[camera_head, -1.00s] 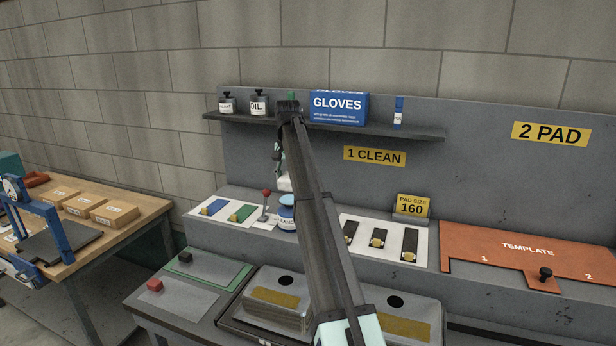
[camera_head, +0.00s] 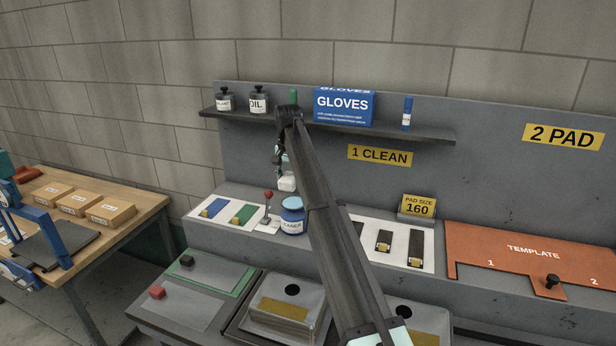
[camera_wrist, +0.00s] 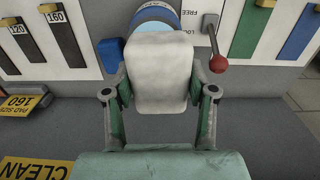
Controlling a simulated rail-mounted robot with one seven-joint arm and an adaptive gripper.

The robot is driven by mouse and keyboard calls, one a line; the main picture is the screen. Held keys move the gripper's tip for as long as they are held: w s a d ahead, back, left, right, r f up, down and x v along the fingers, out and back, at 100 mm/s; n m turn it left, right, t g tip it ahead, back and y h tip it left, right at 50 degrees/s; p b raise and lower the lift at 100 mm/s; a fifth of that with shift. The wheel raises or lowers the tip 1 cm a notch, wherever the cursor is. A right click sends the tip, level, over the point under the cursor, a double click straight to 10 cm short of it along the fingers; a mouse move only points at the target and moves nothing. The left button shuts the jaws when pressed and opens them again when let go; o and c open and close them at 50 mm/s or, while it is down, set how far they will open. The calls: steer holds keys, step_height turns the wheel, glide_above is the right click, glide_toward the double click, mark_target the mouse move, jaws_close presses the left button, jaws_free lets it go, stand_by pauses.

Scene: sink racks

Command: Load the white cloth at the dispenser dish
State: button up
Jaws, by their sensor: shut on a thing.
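My gripper (camera_wrist: 160,98) is shut on the white cloth (camera_wrist: 160,72), a folded pad held between its two fingers. In the head view the cloth (camera_head: 287,183) hangs below my gripper (camera_head: 281,162), just above and slightly left of a blue dispenser jar (camera_head: 292,217). The wrist view shows the jar's blue rim and light-blue top (camera_wrist: 150,18) partly hidden behind the cloth. The dish is mostly covered, so I cannot tell whether the cloth touches it.
A red-knobbed lever (camera_head: 268,205) stands left of the jar, by a FREE/LOCK label. Colored strips (camera_head: 243,213) and black strips (camera_head: 417,248) lie on white panels to either side. A shelf (camera_head: 395,133) with bottles and a glove box is behind my arm.

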mark_target(293, 203)
steer(key=shift+w+d, duration=0.35)
steer(key=shift+d, duration=0.2)
steer(key=shift+f, duration=0.2)
steer(key=shift+f+b, duration=0.35)
steer(key=shift+f, duration=0.1)
steer(key=shift+f+b, duration=1)
steer(key=shift+f, duration=1.35)
steer(key=shift+f, duration=1.15)
stand_by(0.7)
steer(key=shift+r, duration=0.1)
steer(key=shift+r+p, duration=1.6)
steer(key=shift+r, duration=1.85)
